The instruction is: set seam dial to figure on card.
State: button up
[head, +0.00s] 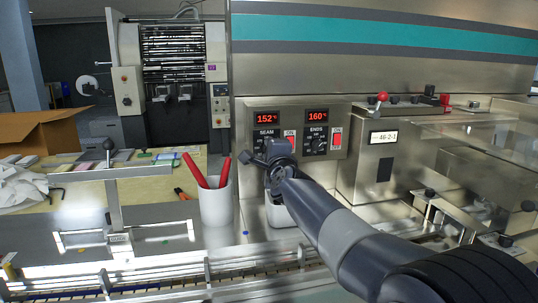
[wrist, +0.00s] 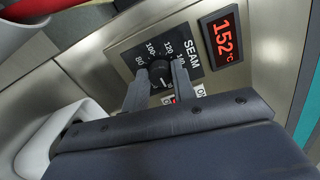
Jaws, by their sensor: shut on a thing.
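The seam dial (wrist: 159,73) is a black round knob on a black plate marked SEAM, with white figures around it including 80, 100 and 120. My gripper (wrist: 161,80) is shut on this knob, one finger on each side. The red seam display (wrist: 225,39) reads 152 °C; it also shows in the head view (head: 267,118). In the head view my gripper (head: 268,160) covers much of the seam dial. The dial's pointer setting cannot be read surely. A white plate (head: 383,137) reads about A6-2-1; I cannot make out a card with a dial figure.
To the right is the ENDS dial (head: 318,143) under a display (head: 317,115) reading 160, with a red switch (head: 337,139) beside it. A white cup (head: 216,203) with red-handled tools stands left of my gripper. A cardboard box (head: 40,132) is far left.

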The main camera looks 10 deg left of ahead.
dwell(0.4)
jog(key=o, duration=1)
jog(key=b+v, duration=0.1)
jog(key=v, duration=0.9)
jog(key=shift+s+d+b, duration=0.25)
jog(key=shift+s+b, duration=0.1)
jog(key=shift+b, duration=0.05)
jog(key=shift+w, duration=0.1)
jog(key=p+x, duration=0.1)
jog(key=x, duration=0.9)
jog(key=shift+w+a+p, duration=0.25)
jog(key=shift+w+p, duration=0.05)
jog(key=shift+p, duration=0.1)
